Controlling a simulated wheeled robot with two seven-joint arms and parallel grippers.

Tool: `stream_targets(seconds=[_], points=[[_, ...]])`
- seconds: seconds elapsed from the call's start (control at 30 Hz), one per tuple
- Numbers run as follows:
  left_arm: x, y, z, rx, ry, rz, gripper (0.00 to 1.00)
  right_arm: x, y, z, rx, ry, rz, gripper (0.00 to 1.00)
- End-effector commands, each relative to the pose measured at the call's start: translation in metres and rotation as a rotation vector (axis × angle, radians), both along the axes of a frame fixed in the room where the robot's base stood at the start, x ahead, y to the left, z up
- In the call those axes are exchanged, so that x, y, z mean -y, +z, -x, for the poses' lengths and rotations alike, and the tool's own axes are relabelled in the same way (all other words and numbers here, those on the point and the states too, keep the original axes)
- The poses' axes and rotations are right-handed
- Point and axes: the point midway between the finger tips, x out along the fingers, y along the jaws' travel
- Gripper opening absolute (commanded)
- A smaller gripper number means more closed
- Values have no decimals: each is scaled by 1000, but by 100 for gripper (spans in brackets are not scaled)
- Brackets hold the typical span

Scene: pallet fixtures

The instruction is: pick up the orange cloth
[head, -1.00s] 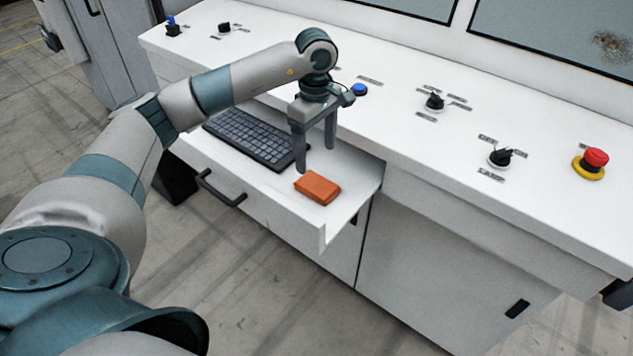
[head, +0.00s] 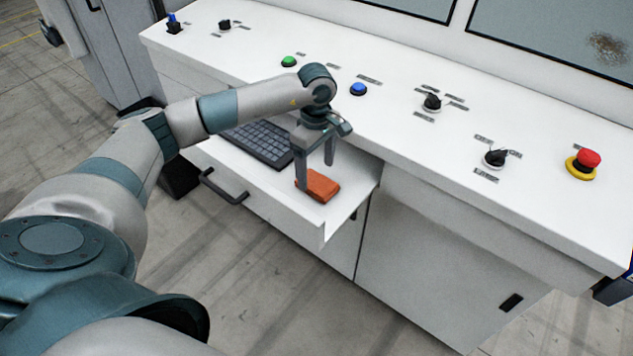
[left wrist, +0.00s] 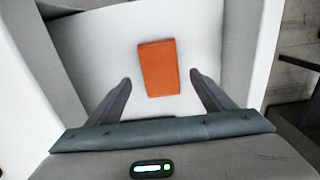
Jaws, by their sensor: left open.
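The orange cloth (head: 319,186) is a small folded block lying on the white pull-out drawer tray (head: 300,214), near its right end. In the left wrist view the cloth (left wrist: 159,67) lies flat beyond and between the two fingertips. My left gripper (head: 315,175) is open and points down at the cloth. One finger overlaps the cloth's left edge in the head view; I cannot tell whether it touches. In the left wrist view the gripper (left wrist: 160,76) has clear tray showing between each finger and the cloth. My right gripper is not in view.
A dark keyboard (head: 262,143) lies on the tray left of the cloth, partly behind my arm. The white console (head: 420,140) rises behind, with knobs, a blue button (head: 358,89), a green button (head: 289,61) and a red emergency stop (head: 587,160). The tray has raised side walls.

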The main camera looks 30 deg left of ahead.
Motion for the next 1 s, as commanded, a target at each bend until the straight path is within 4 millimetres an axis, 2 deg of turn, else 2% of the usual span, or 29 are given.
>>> stream_targets(seconds=[0.03,0.1,0.33,0.83,1.0], points=[[1,-2,1,-4,0,1,75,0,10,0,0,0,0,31],[2,-9,2,-4,0,1,75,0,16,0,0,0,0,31],[2,-33,2,-2,1,0,75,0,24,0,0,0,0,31],[2,-35,1,0,0,0,75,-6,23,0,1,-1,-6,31],[2,-35,1,0,0,0,34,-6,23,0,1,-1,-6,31]])
